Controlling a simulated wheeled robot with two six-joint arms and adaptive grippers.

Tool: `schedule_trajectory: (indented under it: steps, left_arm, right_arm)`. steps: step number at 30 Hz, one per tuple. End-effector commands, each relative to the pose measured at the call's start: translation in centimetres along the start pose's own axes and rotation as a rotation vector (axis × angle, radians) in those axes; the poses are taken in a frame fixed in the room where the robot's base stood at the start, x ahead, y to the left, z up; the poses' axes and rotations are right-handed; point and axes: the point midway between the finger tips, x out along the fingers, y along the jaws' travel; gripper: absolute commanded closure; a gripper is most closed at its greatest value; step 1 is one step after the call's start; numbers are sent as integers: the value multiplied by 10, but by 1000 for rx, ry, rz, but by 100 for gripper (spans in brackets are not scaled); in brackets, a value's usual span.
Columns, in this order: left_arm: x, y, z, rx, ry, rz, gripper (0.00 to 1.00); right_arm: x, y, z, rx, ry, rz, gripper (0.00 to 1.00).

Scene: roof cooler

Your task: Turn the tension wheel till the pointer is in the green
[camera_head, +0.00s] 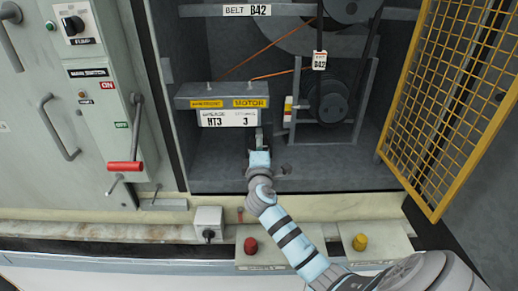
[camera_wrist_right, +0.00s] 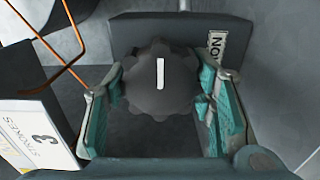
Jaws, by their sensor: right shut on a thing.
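The tension wheel (camera_wrist_right: 162,80) is a dark grey knob with a scalloped rim and a white line on its face, seen in the right wrist view. The line stands nearly upright in that picture. My right gripper (camera_wrist_right: 160,98) is shut on the wheel, with one teal-padded finger on either side. In the head view my right gripper (camera_head: 259,157) reaches into the cabinet below the motor plate and hides the wheel. I cannot make out a pointer or green zone in either view. My left gripper is not in view.
A yellow mesh door (camera_head: 455,100) stands open at the right. A belt drive (camera_head: 327,100) sits deeper inside, behind my gripper. A white card (camera_head: 229,118) hangs left of it. A red-handled lever (camera_head: 125,166) is at the left. Red (camera_head: 251,246) and yellow (camera_head: 360,242) buttons line the front.

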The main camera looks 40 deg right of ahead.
Motion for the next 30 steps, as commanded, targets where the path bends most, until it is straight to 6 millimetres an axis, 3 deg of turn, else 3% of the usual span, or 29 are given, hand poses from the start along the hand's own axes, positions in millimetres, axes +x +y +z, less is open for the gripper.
schedule_trajectory:
  steps: [18, 30]
  left_arm:
    - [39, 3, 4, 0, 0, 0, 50]
    - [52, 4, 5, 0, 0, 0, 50]
  right_arm:
    - [0, -4, 0, 568, -1, -3, 78]
    - [0, -3, 0, 800, -2, -5, 78]
